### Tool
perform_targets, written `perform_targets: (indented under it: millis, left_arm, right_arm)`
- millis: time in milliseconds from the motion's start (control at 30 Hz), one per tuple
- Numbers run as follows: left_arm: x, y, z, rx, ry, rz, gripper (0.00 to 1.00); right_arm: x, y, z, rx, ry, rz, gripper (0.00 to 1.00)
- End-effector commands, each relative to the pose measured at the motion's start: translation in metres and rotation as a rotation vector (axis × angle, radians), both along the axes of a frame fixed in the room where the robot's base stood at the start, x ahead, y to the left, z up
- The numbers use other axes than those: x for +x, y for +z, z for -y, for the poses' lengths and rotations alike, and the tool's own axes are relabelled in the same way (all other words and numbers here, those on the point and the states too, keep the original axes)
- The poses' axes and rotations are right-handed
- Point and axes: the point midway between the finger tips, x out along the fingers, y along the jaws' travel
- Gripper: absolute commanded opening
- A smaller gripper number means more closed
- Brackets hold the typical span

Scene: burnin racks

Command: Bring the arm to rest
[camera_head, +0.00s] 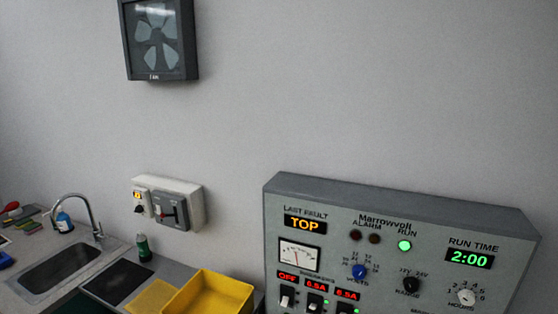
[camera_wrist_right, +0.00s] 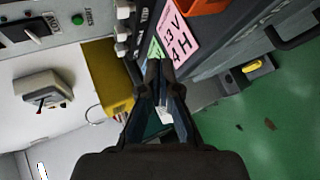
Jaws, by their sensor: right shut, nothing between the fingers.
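My right gripper (camera_wrist_right: 160,95) shows in the right wrist view, with its dark fingers shut and nothing between them. It points toward the side of a grey rack, close to a pink label (camera_wrist_right: 180,35) reading "H" and "V" and a green label (camera_wrist_right: 156,50). I cannot tell whether it touches anything. Neither gripper shows in the head view. The grey control panel (camera_head: 400,210) stands at the right there, with its green RUN lamp (camera_head: 404,245) lit, a "TOP" last-fault display and a run time of 2:00.
A yellow bin (camera_head: 212,295) sits on the counter beside a sink (camera_head: 65,268). A switch box (camera_head: 168,204) and a fan unit (camera_head: 160,40) are on the wall. An orange object (camera_wrist_right: 203,5) is near the rack top.

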Motion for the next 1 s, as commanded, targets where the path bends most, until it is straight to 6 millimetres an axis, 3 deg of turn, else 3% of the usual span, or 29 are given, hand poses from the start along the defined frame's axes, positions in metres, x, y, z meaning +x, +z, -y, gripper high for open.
perform_targets:
  millis: [100,300,700,800,1000]
  left_arm:
    - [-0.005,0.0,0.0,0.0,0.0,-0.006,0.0]
    - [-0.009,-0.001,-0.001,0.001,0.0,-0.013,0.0]
    - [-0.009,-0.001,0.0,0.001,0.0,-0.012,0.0]
    - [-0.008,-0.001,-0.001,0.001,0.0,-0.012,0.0]
    - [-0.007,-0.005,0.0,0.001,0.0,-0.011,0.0]
  right_arm:
    - [-0.036,-0.014,0.031,0.213,-0.211,-0.177,0.0]
    - [-0.105,-0.027,0.073,0.537,-0.612,-0.44,0.0]
    - [-0.208,-0.023,0.113,0.856,-1.209,-0.691,0.0]
    - [-0.226,-0.026,0.119,0.894,-1.324,-0.722,0.0]
    - [-0.213,-0.085,0.116,0.876,-1.325,-0.737,0.0]
